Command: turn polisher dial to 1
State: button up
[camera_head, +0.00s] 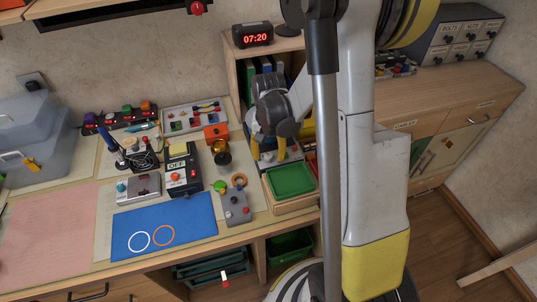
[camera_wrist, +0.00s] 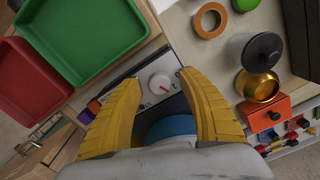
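The polisher shows in the wrist view as a grey front panel (camera_wrist: 150,92) with a round white dial (camera_wrist: 160,84). A red mark on the dial faces the right side of that picture; the small figures around it are too blurred to read. My gripper (camera_wrist: 162,80) has its yellow fingers spread, one on either side of the dial, with a gap showing between them. A blue rounded part (camera_wrist: 172,126) lies between the fingers, nearer the palm. In the head view my gripper (camera_head: 279,150) is at the polisher (camera_head: 291,154), which my arm and fingers partly hide.
A green tray (camera_head: 290,180) and a red tray (camera_wrist: 28,78) stand close to the polisher. A brass pot (camera_head: 221,152), an orange box (camera_wrist: 268,114) and an orange tape ring (camera_wrist: 210,20) are nearby. A blue mat (camera_head: 190,222) lies left on the bench.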

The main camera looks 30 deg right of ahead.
aim_at(268, 155)
notch_tip(268, 155, up, 12)
dwell(0.5)
dwell(0.4)
